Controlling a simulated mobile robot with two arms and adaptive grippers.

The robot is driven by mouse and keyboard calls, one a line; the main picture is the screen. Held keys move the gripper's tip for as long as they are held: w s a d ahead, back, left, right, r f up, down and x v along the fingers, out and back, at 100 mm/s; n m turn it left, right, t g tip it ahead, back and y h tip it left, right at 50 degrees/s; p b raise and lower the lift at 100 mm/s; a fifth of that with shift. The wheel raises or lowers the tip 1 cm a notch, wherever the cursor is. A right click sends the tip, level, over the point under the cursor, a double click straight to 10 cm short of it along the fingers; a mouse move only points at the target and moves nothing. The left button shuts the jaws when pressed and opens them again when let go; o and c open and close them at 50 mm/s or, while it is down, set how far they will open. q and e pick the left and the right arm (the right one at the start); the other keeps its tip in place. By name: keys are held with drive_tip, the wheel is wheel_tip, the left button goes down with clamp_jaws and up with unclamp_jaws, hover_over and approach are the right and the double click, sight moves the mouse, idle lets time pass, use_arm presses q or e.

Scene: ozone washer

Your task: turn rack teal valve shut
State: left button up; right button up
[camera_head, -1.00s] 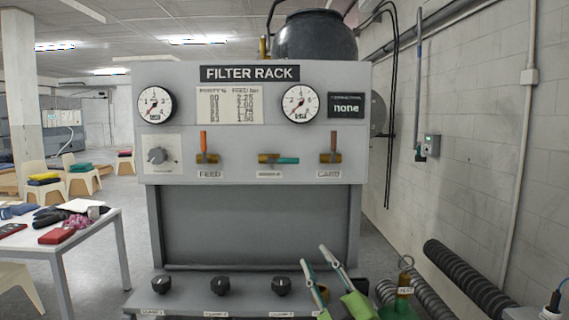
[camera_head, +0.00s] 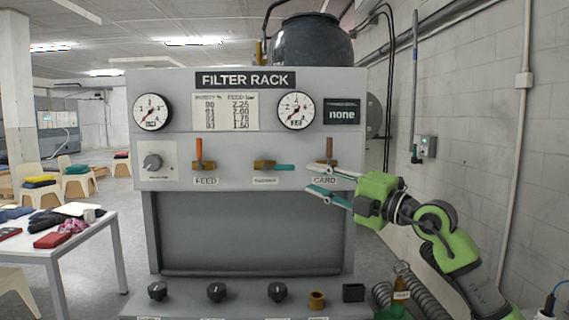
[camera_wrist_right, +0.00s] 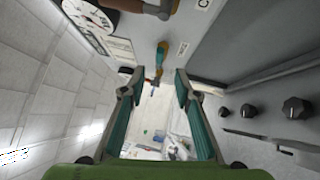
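In the right wrist view, the teal lever (camera_wrist_right: 158,70) shows ahead, between and beyond the two open fingers. My left gripper is not in view.
Black knobs (camera_head: 216,292) line the lower ledge. Ribbed hoses lie at the lower right near the wall.

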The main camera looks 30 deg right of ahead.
sight(288, 168)
drive_tip(key=p+x, duration=0.5)
drive_tip(key=x, duration=0.5)
drive_tip(key=shift+r, duration=0.1)
drive_tip(key=shift+w+a, duration=0.15)
drive_tip(key=shift+w, duration=0.2)
drive_tip(key=shift+c, duration=0.3)
clamp_jaws()
